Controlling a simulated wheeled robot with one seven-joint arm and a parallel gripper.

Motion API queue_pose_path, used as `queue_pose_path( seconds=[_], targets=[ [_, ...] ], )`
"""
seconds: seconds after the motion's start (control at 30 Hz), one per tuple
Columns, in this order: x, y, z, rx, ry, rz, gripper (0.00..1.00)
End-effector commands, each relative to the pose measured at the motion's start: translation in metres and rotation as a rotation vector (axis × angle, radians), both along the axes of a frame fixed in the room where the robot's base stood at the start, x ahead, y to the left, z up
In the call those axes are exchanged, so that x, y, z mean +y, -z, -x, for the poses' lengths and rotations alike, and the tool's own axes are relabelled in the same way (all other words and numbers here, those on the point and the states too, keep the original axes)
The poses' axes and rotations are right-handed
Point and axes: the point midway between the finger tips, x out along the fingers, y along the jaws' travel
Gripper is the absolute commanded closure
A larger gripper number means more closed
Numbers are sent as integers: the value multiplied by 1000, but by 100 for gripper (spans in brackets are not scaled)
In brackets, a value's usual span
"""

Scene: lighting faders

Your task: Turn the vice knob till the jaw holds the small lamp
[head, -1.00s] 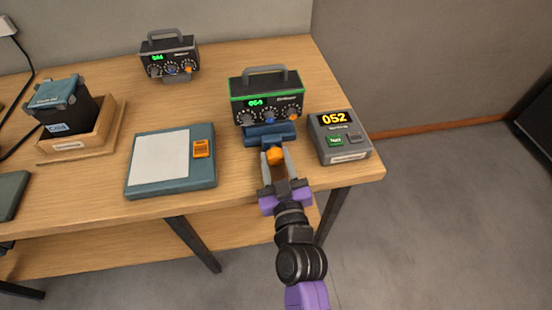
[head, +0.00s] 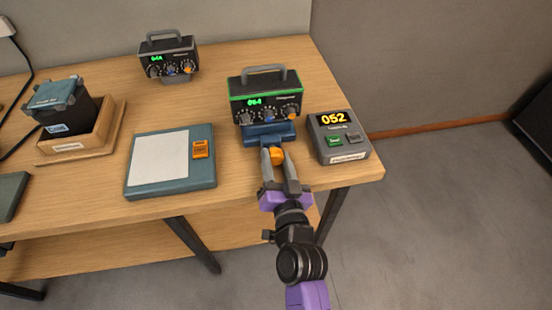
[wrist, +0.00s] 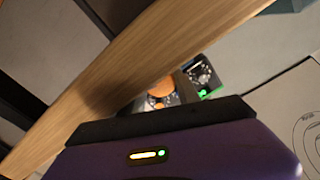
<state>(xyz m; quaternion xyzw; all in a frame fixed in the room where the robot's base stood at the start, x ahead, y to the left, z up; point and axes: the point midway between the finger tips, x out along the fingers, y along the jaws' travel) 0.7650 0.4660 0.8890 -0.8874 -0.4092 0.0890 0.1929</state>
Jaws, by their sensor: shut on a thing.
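A blue vice (head: 262,139) stands near the front edge of the wooden table, with an orange knob (head: 277,155) at its front. My gripper (head: 278,158) has its fingers on either side of this knob and is shut on it. The orange knob also shows in the wrist view (wrist: 161,87), partly hidden by my gripper's body. A black box (head: 265,89) with a green-lit edge, a display and several small dials stands directly above the vice. I cannot make out a separate small lamp, or whether the jaw touches anything.
A grey unit (head: 351,156) reading 052 stands close to the right of the vice. A teal pad (head: 206,182) with an orange switch lies to the left. A similar black box (head: 168,45) stands further back, and a wooden tray (head: 100,137) holds a dark container at the left.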

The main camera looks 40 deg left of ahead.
Motion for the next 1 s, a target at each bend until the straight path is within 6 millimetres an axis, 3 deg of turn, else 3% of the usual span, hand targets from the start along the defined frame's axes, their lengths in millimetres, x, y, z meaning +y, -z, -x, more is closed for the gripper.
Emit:
queue_pose_path(
  seconds=[0.47, 0.5, 0.6, 1.0],
  targets=[
    [-1, 1, 0, 15, 1, -12, 100],
    [-1, 1, 0, 15, 1, -12, 60],
    [-1, 1, 0, 15, 1, -12, 40],
    [-1, 3, -1, 18, 2, -8, 40]
  ],
)
